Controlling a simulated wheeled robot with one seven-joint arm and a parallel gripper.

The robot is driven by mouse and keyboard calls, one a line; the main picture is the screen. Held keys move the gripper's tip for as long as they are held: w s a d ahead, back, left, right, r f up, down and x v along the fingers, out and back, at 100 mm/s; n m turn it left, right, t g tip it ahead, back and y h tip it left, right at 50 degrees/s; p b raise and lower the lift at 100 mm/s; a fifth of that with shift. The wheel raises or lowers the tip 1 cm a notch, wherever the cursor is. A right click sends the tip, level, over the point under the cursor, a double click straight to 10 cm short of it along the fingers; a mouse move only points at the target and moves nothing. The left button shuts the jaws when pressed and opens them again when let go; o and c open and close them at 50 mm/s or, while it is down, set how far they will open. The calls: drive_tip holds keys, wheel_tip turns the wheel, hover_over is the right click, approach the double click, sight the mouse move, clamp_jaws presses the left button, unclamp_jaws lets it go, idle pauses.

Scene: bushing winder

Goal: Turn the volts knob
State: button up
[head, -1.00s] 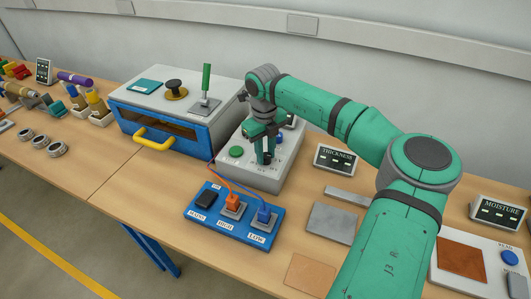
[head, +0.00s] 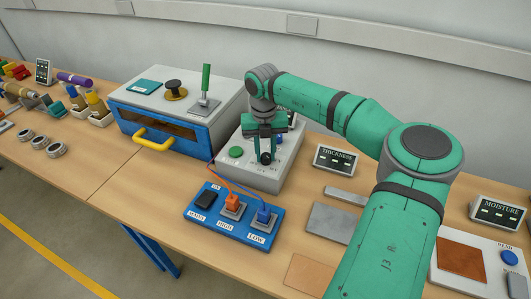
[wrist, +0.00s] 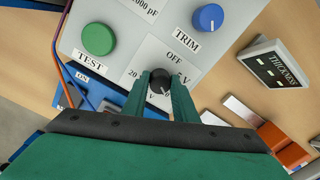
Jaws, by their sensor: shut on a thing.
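The volts knob is a small black knob (wrist: 160,83) on the light grey front panel, with labels OFF, 20 and V around it. In the wrist view it sits between the two green fingers of my gripper (wrist: 159,86), which are shut on it. A small light mark shows on the knob. In the head view my gripper (head: 265,151) is over the front of the grey instrument box (head: 262,182), and the dark knob (head: 266,158) shows between its fingers. Part of the label ring is hidden by the fingers.
A green TEST button (wrist: 98,39) and a blue TRIM knob (wrist: 208,18) flank the knob. A blue switch board (head: 225,234) with orange and blue plugs and cables stands in front. A blue oven-like box (head: 165,130) is left, a THICKNESS display (head: 335,158) right.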

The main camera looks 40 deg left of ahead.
sight(264, 155)
idle(0.3)
drive_tip(key=o, duration=1.1)
drive_tip(key=shift+r, duration=0.15)
wheel_tip(264, 155, up, 11)
drive_tip(key=shift+s+a+f, duration=0.1)
drive_tip(key=shift+a+f, duration=0.05)
drive_tip(key=shift+f, duration=0.05)
